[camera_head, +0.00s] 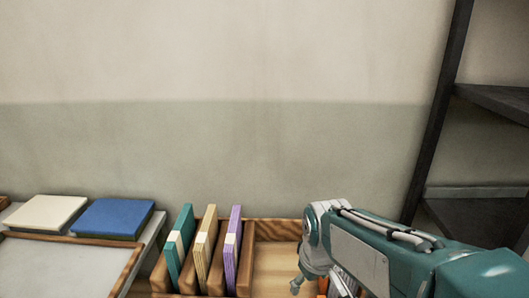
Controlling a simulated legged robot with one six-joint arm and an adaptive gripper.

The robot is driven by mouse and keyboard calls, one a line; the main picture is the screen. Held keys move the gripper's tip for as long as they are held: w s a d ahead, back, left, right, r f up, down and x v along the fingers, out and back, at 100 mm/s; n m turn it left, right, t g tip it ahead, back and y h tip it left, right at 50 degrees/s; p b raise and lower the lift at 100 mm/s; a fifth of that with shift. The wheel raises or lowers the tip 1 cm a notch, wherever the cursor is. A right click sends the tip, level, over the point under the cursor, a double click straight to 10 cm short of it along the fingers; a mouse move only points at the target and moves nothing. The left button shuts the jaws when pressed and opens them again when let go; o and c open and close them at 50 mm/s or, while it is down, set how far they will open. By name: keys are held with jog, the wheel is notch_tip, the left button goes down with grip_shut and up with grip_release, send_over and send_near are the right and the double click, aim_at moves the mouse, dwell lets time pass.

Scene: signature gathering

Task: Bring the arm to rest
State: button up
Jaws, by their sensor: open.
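My arm (385,255), teal and white, reaches in from the lower right corner. Its wrist bends down over the right part of a wooden holder (275,224). My gripper (298,284) shows only in part at the bottom edge, over the holder's empty-looking section. It is open, and I see nothing held in it. The arm hides the holder's right end, and the picture's lower edge cuts off what lies below. A small orange piece (322,284) shows beside the wrist; I cannot tell what it is.
Teal (180,245), tan (206,248) and purple (233,249) folders stand upright in the holder. Cream (45,212) and blue (114,217) books lie left, behind a wood-edged tray (60,262). A dark shelf (495,100) stands right. The wall above is bare.

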jog(key=s+d+r+m+t, duration=0.1)
jog(key=s+d+r+m, duration=0.1)
jog(key=s, duration=0.4)
jog(key=s+d+r+m+t, duration=0.2)
jog(key=s+d+r+m, duration=0.1)
jog(key=s, duration=0.3)
jog(key=shift+s+d+m, duration=0.3)
jog(key=shift+s+d, duration=0.05)
jog(key=shift+d, duration=0.2)
